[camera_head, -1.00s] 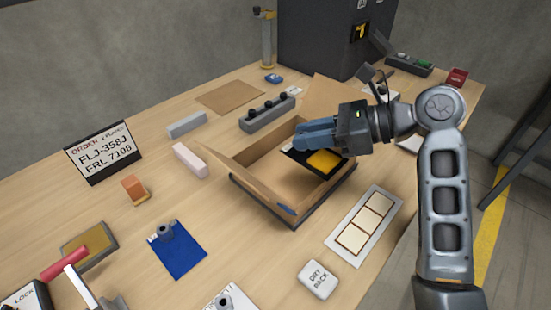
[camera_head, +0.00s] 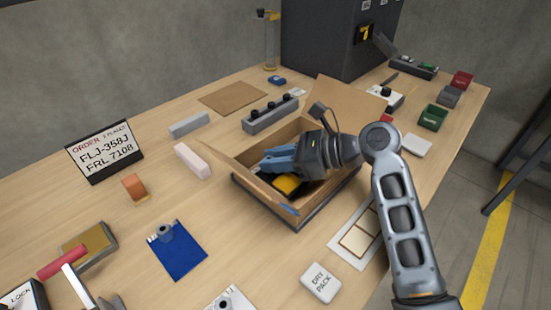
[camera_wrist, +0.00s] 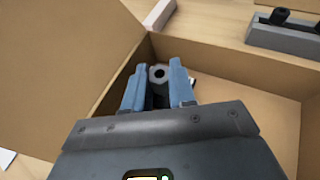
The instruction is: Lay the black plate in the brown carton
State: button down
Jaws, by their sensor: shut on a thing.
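The brown carton (camera_head: 230,168) stands open in the middle of the bench, its flaps spread outward. My gripper (camera_head: 268,164) reaches down inside it, with blue fingers below the rim line. In the wrist view my gripper (camera_wrist: 158,78) is shut on the dark round knob (camera_wrist: 159,74) of the black plate. A yellow patch (camera_head: 287,184) of the plate shows beneath the fingers in the head view. Most of the plate is hidden by my gripper and the carton wall. I cannot tell whether it touches the carton floor.
A grey block with black knobs (camera_head: 268,115) stands behind the carton. A pink block (camera_head: 192,161) lies to its left, and a blue plate with a knob (camera_head: 177,250) lies at front left. A white dry pack (camera_head: 320,283) and a framed card (camera_head: 358,240) lie in front.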

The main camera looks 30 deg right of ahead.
jog(key=shift+f+p, duration=0.35)
jog(key=shift+f, duration=0.2)
jog(key=c, duration=0.9)
grip_release()
jog(key=shift+c, duration=0.2)
jog(key=shift+r+b, duration=0.45)
jog(key=shift+b, duration=0.1)
jog(key=p+v, duration=0.1)
jog(key=v, duration=1.1)
jog(key=shift+r, duration=0.15)
